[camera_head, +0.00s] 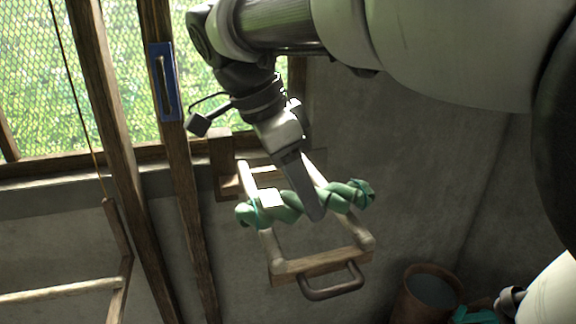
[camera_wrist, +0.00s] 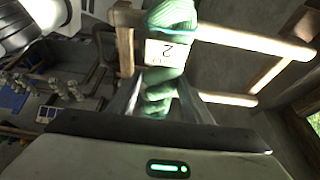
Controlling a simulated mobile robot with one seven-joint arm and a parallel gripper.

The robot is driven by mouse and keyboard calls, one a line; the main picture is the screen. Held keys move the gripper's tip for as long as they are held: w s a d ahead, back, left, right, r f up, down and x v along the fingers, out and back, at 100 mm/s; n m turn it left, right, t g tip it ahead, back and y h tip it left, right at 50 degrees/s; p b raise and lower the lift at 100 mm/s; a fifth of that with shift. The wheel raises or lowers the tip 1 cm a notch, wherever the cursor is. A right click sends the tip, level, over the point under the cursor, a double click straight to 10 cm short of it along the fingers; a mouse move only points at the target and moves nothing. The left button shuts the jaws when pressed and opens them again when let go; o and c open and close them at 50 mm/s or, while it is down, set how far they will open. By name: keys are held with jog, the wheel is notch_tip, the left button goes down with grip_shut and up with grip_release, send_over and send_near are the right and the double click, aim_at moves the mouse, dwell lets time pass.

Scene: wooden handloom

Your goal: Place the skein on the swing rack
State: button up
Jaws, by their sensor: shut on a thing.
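The skein (camera_head: 286,208) is a twisted green bundle with teal ties near its ends and a pale label. My gripper (camera_head: 314,214) points down and is shut on the middle of the skein. The swing rack (camera_head: 322,262) is a wooden frame with two pale side rails, a front bar and a dark handle. The skein lies across both rails in the head view; whether it rests on them or is just above I cannot tell. In the wrist view the skein (camera_wrist: 170,22) stands between my fingers, its label showing a "2". The rack's rails (camera_wrist: 256,42) pass behind it.
A wooden post with a blue plate and handle (camera_head: 163,82) stands left of the rack, before a meshed window. A bucket (camera_head: 428,292) stands on the floor at lower right, with teal material (camera_head: 474,315) beside it. A pale bar (camera_head: 58,291) is at lower left.

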jog(key=shift+f, duration=0.2)
jog(key=shift+f, duration=0.2)
jog(key=o, duration=1.2)
jog(key=shift+c, duration=0.2)
jog(key=shift+r, duration=0.15)
jog(key=p+v, duration=0.1)
jog(key=v, duration=1.1)
